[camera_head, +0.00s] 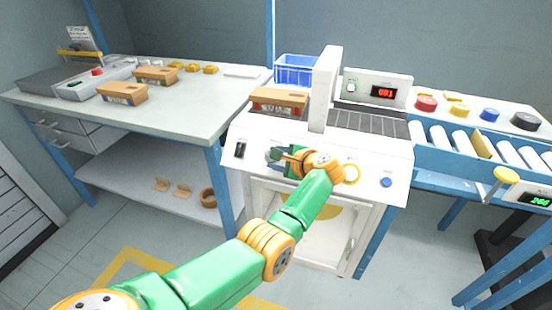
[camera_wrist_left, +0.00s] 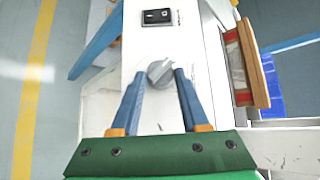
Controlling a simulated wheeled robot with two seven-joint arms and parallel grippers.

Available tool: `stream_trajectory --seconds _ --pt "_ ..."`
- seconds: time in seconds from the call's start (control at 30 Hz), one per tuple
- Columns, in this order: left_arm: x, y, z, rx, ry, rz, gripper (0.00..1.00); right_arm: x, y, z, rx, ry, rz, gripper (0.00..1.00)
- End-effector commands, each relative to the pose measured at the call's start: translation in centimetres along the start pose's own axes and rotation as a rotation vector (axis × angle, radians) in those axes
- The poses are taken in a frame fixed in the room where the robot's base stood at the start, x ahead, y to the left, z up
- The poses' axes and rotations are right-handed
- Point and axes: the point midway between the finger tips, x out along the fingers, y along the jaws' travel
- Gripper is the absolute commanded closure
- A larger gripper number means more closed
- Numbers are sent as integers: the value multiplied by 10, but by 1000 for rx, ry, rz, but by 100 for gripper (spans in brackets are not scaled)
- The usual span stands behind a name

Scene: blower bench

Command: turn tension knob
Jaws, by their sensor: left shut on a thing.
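The tension knob (camera_wrist_left: 160,72), a grey round knob with a raised grip, is on the white front panel (camera_head: 227,161) of the machine, below a black rocker switch (camera_wrist_left: 157,16) in the left wrist view. My left gripper (camera_wrist_left: 160,78) has its two blue fingers on either side of the knob, shut on it. In the head view my left arm reaches in from the lower left, and the gripper (camera_head: 278,155) is at the panel, mostly covering the knob. My right gripper is not in view.
A box (camera_head: 279,100) lies on the machine near a blue crate (camera_head: 296,69). A roller conveyor (camera_head: 463,139) is at right, and a bench (camera_head: 190,112) with boxes is at left.

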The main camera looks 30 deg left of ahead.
Motion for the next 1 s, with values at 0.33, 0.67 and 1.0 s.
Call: stream_trajectory --seconds 0.33,0.67,1.0 --pt "0 0 0 0 -1 0 25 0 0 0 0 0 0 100" --pt "-23 -2 1 -1 1 -2 25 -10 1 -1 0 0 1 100" --pt "-71 0 0 -1 -1 1 25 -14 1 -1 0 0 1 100"
